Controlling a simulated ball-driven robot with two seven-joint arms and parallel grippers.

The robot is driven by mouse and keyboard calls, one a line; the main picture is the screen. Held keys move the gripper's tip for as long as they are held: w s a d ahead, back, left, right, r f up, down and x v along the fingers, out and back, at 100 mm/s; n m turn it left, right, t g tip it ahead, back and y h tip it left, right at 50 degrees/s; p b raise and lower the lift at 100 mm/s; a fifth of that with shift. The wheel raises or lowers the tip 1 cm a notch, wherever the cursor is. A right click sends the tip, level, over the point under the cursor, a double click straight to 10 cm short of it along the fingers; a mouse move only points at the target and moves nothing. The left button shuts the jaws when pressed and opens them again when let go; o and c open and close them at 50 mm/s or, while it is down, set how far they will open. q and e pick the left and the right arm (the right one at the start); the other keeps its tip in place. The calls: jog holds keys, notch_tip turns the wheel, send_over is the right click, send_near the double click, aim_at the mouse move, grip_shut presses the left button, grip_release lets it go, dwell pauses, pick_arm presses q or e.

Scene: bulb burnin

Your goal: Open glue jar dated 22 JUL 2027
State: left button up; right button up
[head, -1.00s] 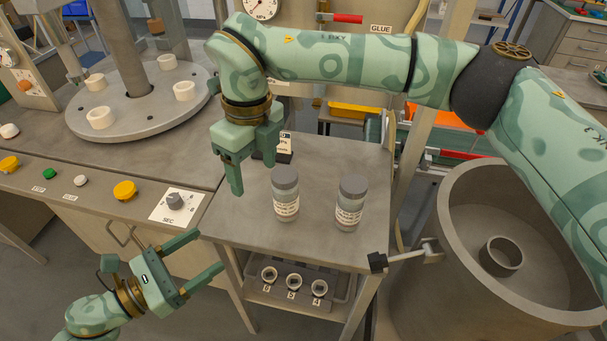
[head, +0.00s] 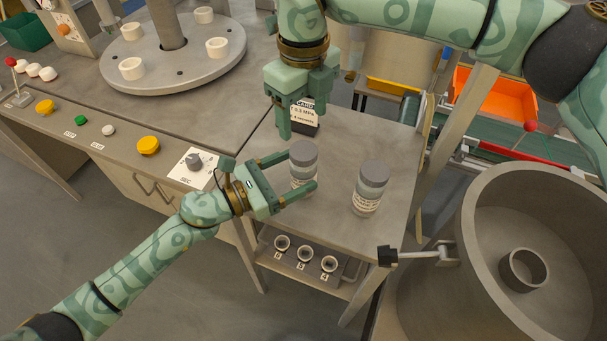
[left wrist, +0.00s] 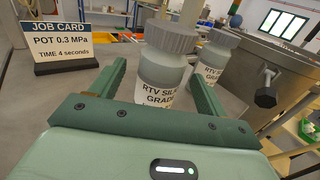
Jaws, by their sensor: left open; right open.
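Two glue jars with grey lids and white labels stand upright on the small grey table. The left jar (head: 303,160) is between the open fingers of my left gripper (head: 299,171), which does not look closed on it. In the left wrist view the near jar (left wrist: 162,72) shows between the fingers, its label partly reading "RTV SIL... GRAD...". The right jar (head: 370,188) stands apart to the right; it also shows in the left wrist view (left wrist: 214,58). No date can be read on either label. My right gripper (head: 299,125) is open, pointing down behind the left jar.
A black job card stand (head: 304,116), reading "POT 0.3 MPa, TIME 4 seconds" in the left wrist view (left wrist: 60,47), is close to my right gripper. A large open pot (head: 480,240) stands right of the table. A shelf below holds several small cups (head: 306,254).

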aim_at(305, 167)
pick_arm(q)
jog(key=shift+x, duration=1.65)
